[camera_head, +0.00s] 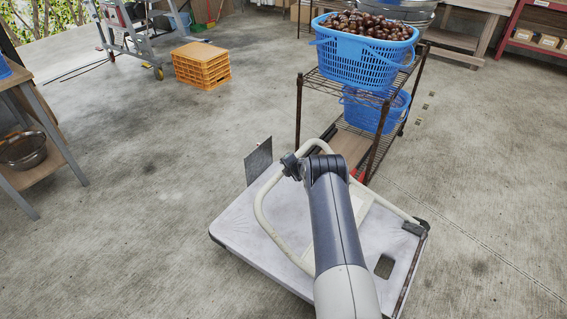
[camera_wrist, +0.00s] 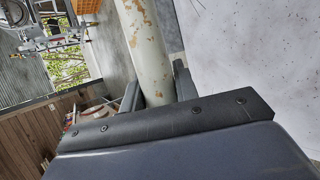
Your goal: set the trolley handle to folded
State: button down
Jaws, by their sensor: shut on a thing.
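The trolley's pale deck (camera_head: 236,222) lies on the floor in the middle of the head view. Its cream tube handle (camera_head: 258,203) is a loop that leans left over the deck from a dark hinge (camera_head: 413,228) at the right end. The exact angle above the deck is hard to tell. My gripper (camera_head: 290,166) is at the handle's far bar. In the wrist view, my gripper's fingers (camera_wrist: 157,88) stand either side of the worn, chipped handle tube (camera_wrist: 146,45) and are shut on it. My arm hides part of the deck and the handle's near leg.
A wire rack (camera_head: 299,110) with a blue basket (camera_head: 360,60) of chestnuts stands close behind the trolley. A grey plate (camera_head: 258,160) stands at the deck's far edge. Orange crates (camera_head: 201,68) sit farther back. A wooden table (camera_head: 30,150) is at left. The floor between is clear.

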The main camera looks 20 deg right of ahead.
jog(key=shift+s+f, duration=0.2)
jog(key=shift+f, duration=0.9)
jog(key=c, duration=1.3)
grip_release()
jog(key=shift+d, duration=0.1)
jog(key=shift+o, duration=1)
jog(key=shift+r, duration=0.15)
jog(key=shift+w+r, duration=0.15)
jog(key=shift+s+r, duration=0.3)
jog(key=shift+r, duration=0.15)
jog(key=v, duration=0.9)
jog(key=shift+s+r, duration=0.15)
jog(key=shift+s, duration=0.25)
